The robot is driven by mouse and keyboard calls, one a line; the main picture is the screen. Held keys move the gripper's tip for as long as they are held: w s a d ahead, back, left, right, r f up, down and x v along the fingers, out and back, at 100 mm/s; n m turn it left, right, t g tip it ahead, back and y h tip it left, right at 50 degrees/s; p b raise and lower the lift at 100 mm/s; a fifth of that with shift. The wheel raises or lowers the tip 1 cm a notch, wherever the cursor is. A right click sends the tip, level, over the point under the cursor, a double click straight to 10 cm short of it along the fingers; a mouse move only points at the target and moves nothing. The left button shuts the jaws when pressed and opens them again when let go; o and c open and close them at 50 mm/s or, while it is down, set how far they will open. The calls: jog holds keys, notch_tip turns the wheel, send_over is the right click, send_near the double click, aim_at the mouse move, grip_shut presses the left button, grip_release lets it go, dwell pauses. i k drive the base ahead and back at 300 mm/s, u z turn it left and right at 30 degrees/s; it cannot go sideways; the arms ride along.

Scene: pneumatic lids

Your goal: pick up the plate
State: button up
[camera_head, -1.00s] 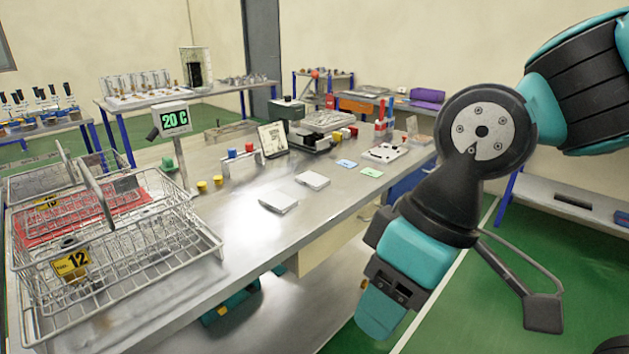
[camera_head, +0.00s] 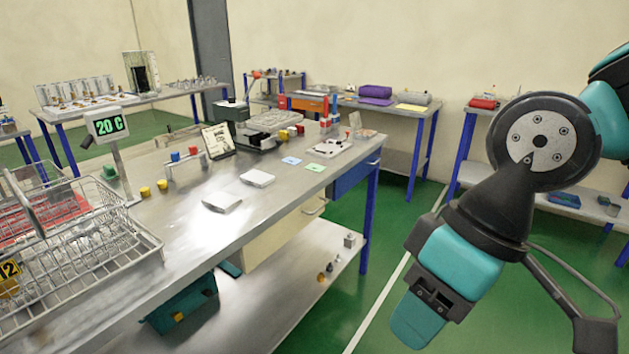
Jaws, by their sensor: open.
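Two small flat pale plates lie on the metal workbench (camera_head: 190,250). The nearer plate (camera_head: 222,202) is close to the bench's front edge. The other plate (camera_head: 257,178) lies behind it to the right; I cannot tell which one is meant. My gripper (camera_head: 505,330) hangs at the lower right, over the green floor, well to the right of both plates and apart from them. It is open, with nothing seen in it. Part of it is hidden or cut off by the picture's edge.
Wire baskets (camera_head: 90,265) fill the bench's left end. A temperature display (camera_head: 107,124) and a rack with red and blue blocks (camera_head: 187,158) stand behind the plates. Blue and green cards (camera_head: 315,167) lie to the right. The floor beside the bench is free.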

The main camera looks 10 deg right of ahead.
aim_at(257, 178)
jog(key=z, duration=1.1)
jog(key=i, duration=1.3)
jog(key=u, duration=0.5)
jog(key=i, duration=0.65)
jog(key=u, duration=1.3)
jog(key=i, duration=0.7)
jog(key=u, duration=0.8)
